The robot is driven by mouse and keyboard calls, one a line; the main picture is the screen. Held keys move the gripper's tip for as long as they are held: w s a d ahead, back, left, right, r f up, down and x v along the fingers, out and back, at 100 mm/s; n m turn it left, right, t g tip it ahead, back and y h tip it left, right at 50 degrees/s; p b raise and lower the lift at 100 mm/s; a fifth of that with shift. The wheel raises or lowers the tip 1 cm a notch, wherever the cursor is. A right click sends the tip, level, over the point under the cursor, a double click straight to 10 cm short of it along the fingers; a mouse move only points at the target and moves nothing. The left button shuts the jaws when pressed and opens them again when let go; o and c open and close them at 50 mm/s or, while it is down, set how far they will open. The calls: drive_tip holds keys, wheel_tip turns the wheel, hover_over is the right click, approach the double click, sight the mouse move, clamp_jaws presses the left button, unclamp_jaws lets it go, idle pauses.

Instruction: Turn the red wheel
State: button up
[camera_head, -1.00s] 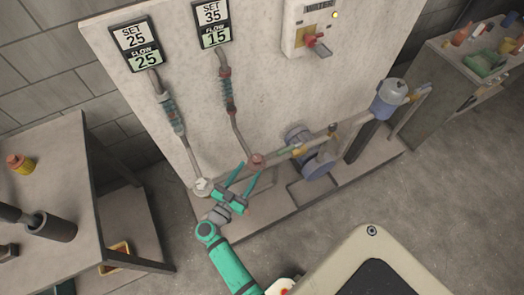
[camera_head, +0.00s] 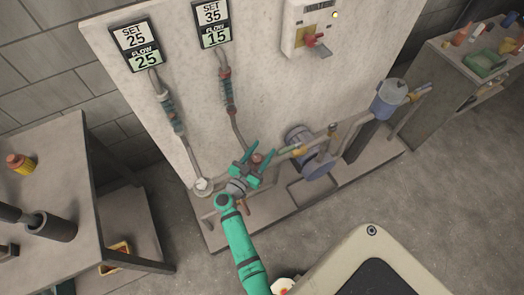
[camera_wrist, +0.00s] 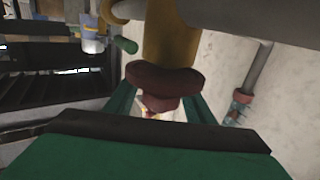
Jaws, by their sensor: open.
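The red wheel (camera_head: 257,158) is a small dull-red handwheel on the low pipe in front of the pale panel. It also shows in the wrist view (camera_wrist: 162,80), dark red, below a yellow-brown pipe fitting. My gripper (camera_head: 256,158) is at the wheel. Its green fingers are open, one on each side of the wheel, and in the wrist view a finger shows to its left and right (camera_wrist: 160,103). I cannot tell whether they touch it. The white wheel (camera_head: 203,185) is to the left on the same pipework.
Two displays hang on the panel: the left (camera_head: 137,46) reads SET 25, FLOW 25; the right (camera_head: 213,24) reads SET 35, FLOW 15. A blue pump (camera_head: 315,160) is right of the wheel. A table (camera_head: 62,165) stands at left, a switch box (camera_head: 309,27) above.

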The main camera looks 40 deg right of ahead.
drive_tip(key=shift+c, duration=0.7)
drive_tip(key=c, duration=0.9)
